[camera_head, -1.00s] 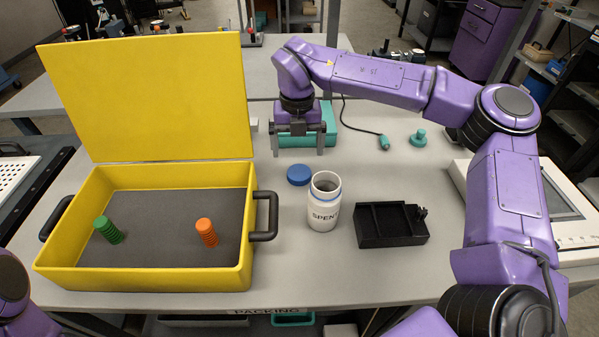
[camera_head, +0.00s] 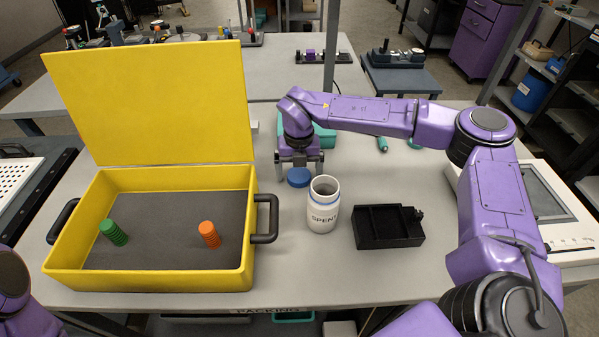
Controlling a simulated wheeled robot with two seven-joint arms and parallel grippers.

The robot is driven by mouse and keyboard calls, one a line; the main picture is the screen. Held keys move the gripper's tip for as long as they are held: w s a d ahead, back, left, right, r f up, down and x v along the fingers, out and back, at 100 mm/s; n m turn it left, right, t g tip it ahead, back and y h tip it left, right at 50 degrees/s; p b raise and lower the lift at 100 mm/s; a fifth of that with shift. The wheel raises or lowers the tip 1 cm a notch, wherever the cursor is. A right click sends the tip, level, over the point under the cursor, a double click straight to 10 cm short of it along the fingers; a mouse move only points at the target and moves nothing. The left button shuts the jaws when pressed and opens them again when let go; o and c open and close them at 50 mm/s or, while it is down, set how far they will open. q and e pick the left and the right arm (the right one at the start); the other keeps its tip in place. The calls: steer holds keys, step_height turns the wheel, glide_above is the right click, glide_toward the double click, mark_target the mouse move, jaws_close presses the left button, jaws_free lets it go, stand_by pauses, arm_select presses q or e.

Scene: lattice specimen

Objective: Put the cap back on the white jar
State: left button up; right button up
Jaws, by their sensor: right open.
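The white jar (camera_head: 323,208) stands upright and uncapped on the table, with lettering that reads "SPENT". The blue cap (camera_head: 299,177) lies on the table just behind and left of the jar. My right gripper (camera_head: 299,174) points down with its fingers apart, right at the cap; I cannot tell whether the fingers touch it. Only a part of my left arm shows at the lower left edge, and its gripper is out of view.
An open yellow case (camera_head: 150,283) with a green and an orange ribbed piece stands on the left. A black tray (camera_head: 388,228) lies right of the jar. A teal case (camera_head: 325,138) sits behind my right gripper. A flat device (camera_head: 545,205) stands at the right.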

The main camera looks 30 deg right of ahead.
mark_target(299, 174)
steer(key=c, duration=1.2)
step_height(299, 174, up, 10)
steer(key=b, duration=0.2)
